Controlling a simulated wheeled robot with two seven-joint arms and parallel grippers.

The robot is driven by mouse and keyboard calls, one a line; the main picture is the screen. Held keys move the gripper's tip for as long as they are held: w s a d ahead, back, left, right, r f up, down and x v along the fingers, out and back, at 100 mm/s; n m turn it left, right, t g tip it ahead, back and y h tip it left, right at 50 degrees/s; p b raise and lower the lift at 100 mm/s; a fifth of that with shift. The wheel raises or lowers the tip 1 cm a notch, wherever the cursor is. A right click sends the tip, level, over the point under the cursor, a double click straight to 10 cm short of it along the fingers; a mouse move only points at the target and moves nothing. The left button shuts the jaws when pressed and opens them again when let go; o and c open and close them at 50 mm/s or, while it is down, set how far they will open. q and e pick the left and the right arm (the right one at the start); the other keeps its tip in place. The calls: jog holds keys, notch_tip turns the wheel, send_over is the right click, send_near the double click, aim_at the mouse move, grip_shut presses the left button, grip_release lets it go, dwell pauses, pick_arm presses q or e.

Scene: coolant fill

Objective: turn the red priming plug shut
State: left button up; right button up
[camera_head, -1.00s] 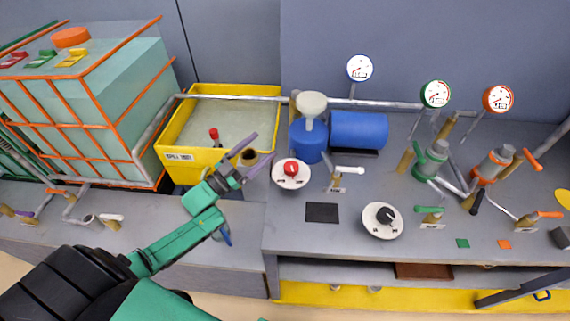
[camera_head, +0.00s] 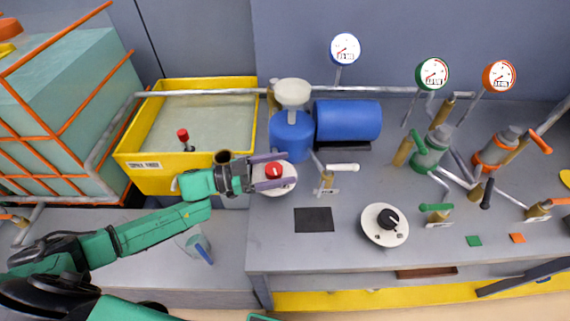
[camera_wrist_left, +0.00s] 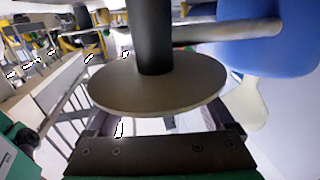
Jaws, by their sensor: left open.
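The red priming plug (camera_head: 274,171) is a red knob on a round white disc (camera_head: 287,187) near the left end of the grey bench. My left gripper (camera_head: 270,171) reaches in from the left and is open. In the head view its two purple-grey fingers lie on either side of the red knob, one behind and one in front. I cannot tell whether they touch it. In the left wrist view, the disc (camera_wrist_left: 160,90) on a dark post fills the middle, and the red knob is not visible. My right gripper is not in view.
The blue pump (camera_head: 291,135) with a pale funnel stands just behind the plug. A white-handled valve (camera_head: 342,167) is to its right, and a black knob on a white disc (camera_head: 386,218) is further right. A yellow tub (camera_head: 190,87) stands behind my left arm.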

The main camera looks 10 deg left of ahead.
pick_arm(q)
jog(key=shift+w+d, duration=0.2)
jog(key=shift+d, duration=0.4)
grip_shut()
jog(key=c, duration=1.4)
grip_release()
jog(key=shift+r+n+t+y+p, duration=0.2)
jog(key=shift+n+t+y+p, duration=0.25)
jog(key=shift+t+p, duration=0.35)
jog(key=shift+o, duration=0.2)
jog(key=shift+w+a+f+n+t+y+p, duration=0.1)
jog(key=shift+w+a+n+t+y+p, duration=0.2)
jog(key=shift+n+t+y+p, duration=1.1)
jog(key=shift+w+a+r+n+t+y+p, duration=0.2)
jog(key=shift+n+t+y+p, duration=0.55)
jog(key=shift+n+t+y, duration=0.75)
jog(key=shift+w+a+f+n+t+y+p, duration=0.3)
jog(key=shift+n+t+y+p, duration=0.75)
jog(key=shift+y, duration=0.8)
jog(key=shift+a+r, duration=0.1)
